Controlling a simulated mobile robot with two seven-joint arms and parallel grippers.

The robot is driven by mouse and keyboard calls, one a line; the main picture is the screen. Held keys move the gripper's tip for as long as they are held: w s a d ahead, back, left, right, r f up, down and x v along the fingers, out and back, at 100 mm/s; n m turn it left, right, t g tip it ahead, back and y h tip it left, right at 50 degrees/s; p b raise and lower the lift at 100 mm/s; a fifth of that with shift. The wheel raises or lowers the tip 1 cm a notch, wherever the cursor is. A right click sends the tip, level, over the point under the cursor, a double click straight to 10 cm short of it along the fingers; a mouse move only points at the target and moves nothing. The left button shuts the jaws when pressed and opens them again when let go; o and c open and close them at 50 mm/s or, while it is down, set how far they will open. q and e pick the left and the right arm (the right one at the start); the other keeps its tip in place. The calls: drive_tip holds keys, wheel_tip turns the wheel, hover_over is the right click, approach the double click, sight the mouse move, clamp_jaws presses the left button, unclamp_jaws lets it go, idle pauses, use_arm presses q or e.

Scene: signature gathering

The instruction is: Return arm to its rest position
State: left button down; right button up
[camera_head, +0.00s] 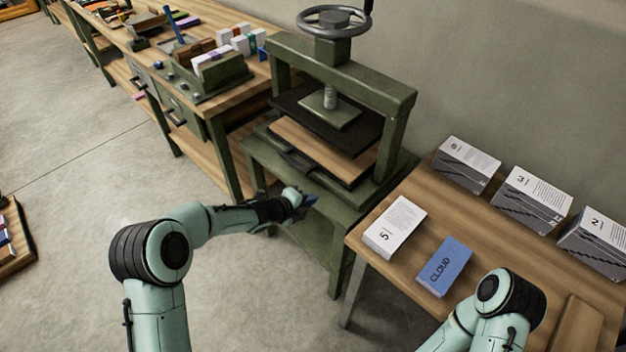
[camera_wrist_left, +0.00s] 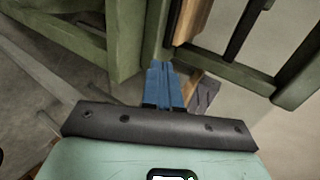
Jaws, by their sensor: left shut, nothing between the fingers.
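My left arm comes in from the left in the head view and reaches toward the green press. My left gripper (camera_head: 300,207) is in front of the lower part of the press (camera_head: 340,75), beside its green stand. In the left wrist view its blue fingers (camera_wrist_left: 163,85) are together with nothing between them. The green frame of the press shows behind them. My right arm (camera_head: 495,315) is bent at the lower right, in front of the table; its gripper is not in view.
A long workbench (camera_head: 190,60) with tools and boxes runs along the back left.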

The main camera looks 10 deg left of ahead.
use_arm(q)
drive_tip(key=s+a+f+n+g+y, duration=0.1)
drive_tip(key=s+f+n+g, duration=0.1)
drive_tip(key=s+f+n, duration=0.6)
drive_tip(key=s+a+f+n+g+y, duration=0.1)
drive_tip(key=s+a+f+n+g, duration=0.1)
drive_tip(key=s+f+n, duration=0.55)
drive_tip(key=s+f+n+g+y+p, duration=0.1)
drive_tip(key=s+f+n+g, duration=0.2)
drive_tip(key=s+n, duration=0.4)
drive_tip(key=s+a+f+n+g, duration=0.1)
drive_tip(key=s+f+n+g, duration=0.2)
drive_tip(key=s, duration=1.7)
wheel_tip(320, 180, down, 2)
drive_tip(key=n, duration=0.4)
drive_tip(key=shift+f+y+p, duration=0.2)
drive_tip(key=shift+y+p, duration=0.2)
use_arm(e)
drive_tip(key=shift+w+r, duration=0.25)
drive_tip(key=shift+r, duration=0.3)
drive_tip(key=shift+w+r, duration=0.25)
drive_tip(key=shift+r, duration=0.25)
use_arm(q)
drive_tip(key=shift+a, duration=0.1)
